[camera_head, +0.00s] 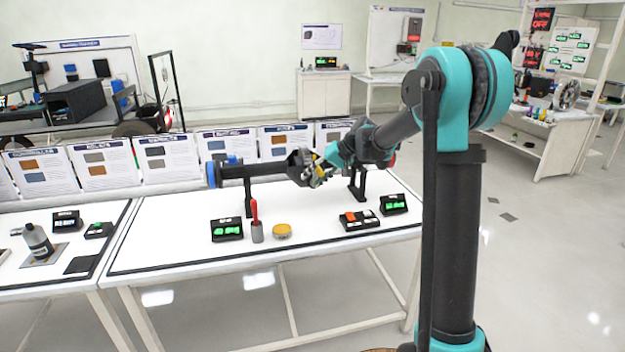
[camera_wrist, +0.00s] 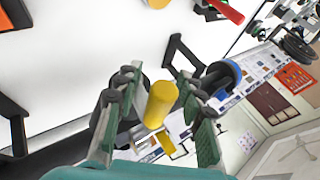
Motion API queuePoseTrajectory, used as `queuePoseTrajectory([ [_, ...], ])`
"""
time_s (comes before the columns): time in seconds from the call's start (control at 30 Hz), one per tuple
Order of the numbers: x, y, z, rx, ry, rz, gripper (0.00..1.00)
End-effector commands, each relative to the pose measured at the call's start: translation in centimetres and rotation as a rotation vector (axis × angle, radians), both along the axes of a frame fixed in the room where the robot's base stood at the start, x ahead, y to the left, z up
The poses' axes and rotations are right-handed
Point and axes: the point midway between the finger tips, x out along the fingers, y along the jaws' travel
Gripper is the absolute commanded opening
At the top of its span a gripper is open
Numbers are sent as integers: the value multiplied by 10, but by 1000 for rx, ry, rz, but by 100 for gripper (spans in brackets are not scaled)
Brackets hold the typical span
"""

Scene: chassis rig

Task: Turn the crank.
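The crank rig stands on the white table. Its dark horizontal shaft (camera_head: 250,171) has a blue ring at the left end and rests on black stands. In the wrist view its yellow handle (camera_wrist: 161,104) lies between the two green-padded fingers of my gripper (camera_wrist: 158,80), with a gap showing on each side. My gripper (camera_head: 319,168) is open around the handle at the right end of the shaft. In the head view the gripper mostly hides the handle. Contact with the handle cannot be seen.
On the white table (camera_head: 185,246) stand a grey cup (camera_head: 257,233) with a red-handled tool, a yellow round piece (camera_head: 282,231), a box with a green display (camera_head: 227,230) and a switch box (camera_head: 359,221). Several information cards line the back edge.

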Motion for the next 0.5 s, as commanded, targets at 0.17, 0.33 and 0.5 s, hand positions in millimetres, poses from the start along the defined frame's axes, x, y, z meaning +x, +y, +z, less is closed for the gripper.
queuePoseTrajectory([
  [0.17, -6, -21, 23, 0, 0, -2, 39],
  [0.33, -13, -44, 48, 0, 0, -2, 39],
  [0.5, -18, -62, 69, 0, 0, -2, 39],
])
